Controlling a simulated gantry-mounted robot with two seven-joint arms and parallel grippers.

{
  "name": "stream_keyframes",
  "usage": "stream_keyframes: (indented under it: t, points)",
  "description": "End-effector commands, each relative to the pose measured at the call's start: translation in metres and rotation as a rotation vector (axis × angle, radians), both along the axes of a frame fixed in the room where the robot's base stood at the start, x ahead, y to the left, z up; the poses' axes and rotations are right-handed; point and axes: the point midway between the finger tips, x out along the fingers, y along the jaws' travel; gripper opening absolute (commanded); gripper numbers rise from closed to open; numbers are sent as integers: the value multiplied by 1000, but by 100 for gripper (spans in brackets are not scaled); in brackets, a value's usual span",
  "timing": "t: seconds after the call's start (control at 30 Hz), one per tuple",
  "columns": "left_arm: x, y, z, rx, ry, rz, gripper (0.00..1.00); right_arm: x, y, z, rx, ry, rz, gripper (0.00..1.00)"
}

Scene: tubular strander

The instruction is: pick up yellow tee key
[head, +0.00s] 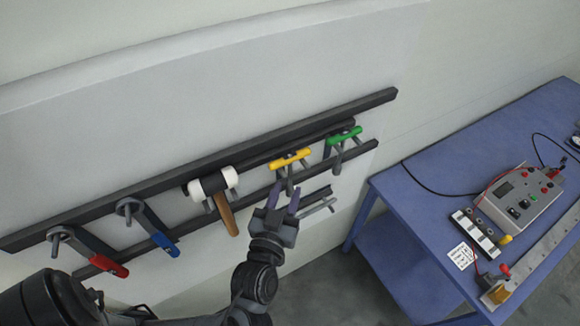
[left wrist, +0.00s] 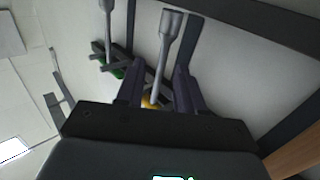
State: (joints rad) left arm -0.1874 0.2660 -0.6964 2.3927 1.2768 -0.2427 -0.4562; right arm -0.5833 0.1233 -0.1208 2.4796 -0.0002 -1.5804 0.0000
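The yellow tee key (head: 290,159) hangs on the dark wall rack, its yellow crossbar up and its grey shaft pointing down. My left gripper (head: 283,196) is open just below the crossbar, with its fingers pointing up toward the key. In the left wrist view the key's grey shaft (left wrist: 163,55) runs between the two spread fingers of my left gripper (left wrist: 159,66), with a gap on either side. A bit of the yellow crossbar (left wrist: 149,101) shows there; the rest is hidden behind the gripper. My right gripper is not in view.
The green tee key (head: 344,135) hangs to the right of the yellow one. A white-headed mallet (head: 226,214) and red- and blue-handled tools (head: 163,243) hang left on the rack rails (head: 375,101). A blue table (head: 412,200) with a control box (head: 519,201) stands right.

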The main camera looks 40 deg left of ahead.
Motion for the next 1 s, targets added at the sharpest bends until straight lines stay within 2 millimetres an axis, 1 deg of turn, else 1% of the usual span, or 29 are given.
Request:
stream_keyframes:
  t: [0.03,0.1,0.3,0.43,0.63,0.67,0.8,0.9,1.0]
  points:
    - [5,4,3,6,-1,1,37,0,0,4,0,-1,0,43]
    - [13,9,3,8,0,1,37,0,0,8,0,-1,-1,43]
    - [33,20,0,4,-1,1,37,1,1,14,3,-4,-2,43]
    - [38,22,-1,1,0,0,37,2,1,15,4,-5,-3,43]
    - [38,23,-2,0,0,0,37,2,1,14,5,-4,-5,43]
    - [38,22,-2,0,0,0,36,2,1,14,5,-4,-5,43]
    - [38,23,-2,0,0,0,14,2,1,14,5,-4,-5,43]
    - [38,22,-2,0,0,0,0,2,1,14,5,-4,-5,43]
    - [38,22,-2,0,0,0,0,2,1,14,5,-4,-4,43]
